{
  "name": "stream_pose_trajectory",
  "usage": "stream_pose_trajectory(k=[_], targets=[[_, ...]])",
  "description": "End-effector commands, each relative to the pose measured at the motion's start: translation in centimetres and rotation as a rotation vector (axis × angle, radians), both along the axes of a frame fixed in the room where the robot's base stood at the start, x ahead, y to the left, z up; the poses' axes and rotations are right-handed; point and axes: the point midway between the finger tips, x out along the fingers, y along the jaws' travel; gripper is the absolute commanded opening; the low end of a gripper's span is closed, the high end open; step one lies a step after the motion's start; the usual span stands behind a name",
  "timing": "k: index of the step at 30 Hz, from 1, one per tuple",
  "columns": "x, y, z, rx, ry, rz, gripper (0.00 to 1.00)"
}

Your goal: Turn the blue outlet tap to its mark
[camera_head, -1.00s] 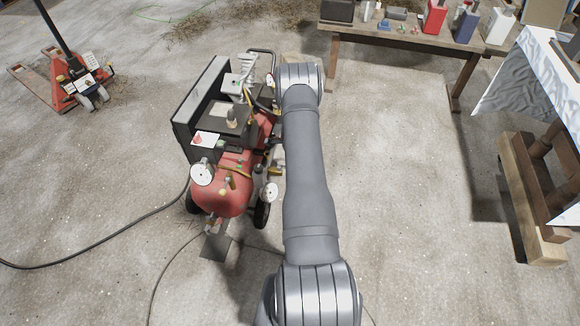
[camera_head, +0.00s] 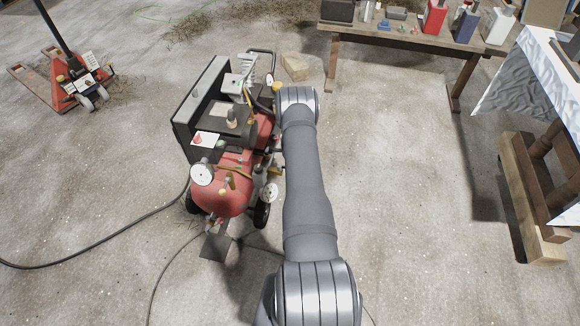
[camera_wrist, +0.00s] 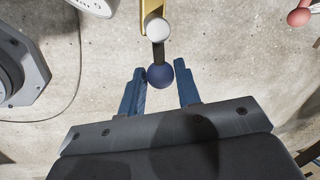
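The blue outlet tap shows in the wrist view as a round dark blue knob (camera_wrist: 160,76) on a short black lever. The lever runs up to a pale round cap (camera_wrist: 158,29) on a brass body. My gripper (camera_wrist: 160,67) is open, with one blue finger on each side of the knob near the fingertips. I cannot tell whether either finger touches it. The tap's mark is not discernible. In the head view, the red air compressor (camera_head: 222,197) stands left of my arm, which hides the gripper.
White gauges (camera_head: 202,174) stick out from the compressor. A wooden block (camera_head: 294,67) lies behind it. A workbench (camera_head: 405,38) with containers stands at the back right, and a red pallet jack (camera_head: 60,88) at the left. Hoses cross the floor.

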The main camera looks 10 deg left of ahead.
Motion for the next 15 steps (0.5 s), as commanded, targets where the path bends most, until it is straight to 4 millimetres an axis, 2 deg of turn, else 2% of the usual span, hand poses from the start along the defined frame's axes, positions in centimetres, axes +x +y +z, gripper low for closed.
stream_pose_trajectory(k=[1,3,15], targets=[[0.0,0.0,0.01,0.0,0.0,0.0,0.2],[0.0,0.0,0.01,0.0,0.0,0.0,0.07],[0.36,0.02,0.04,0.0,-0.001,0.063,0.06]])
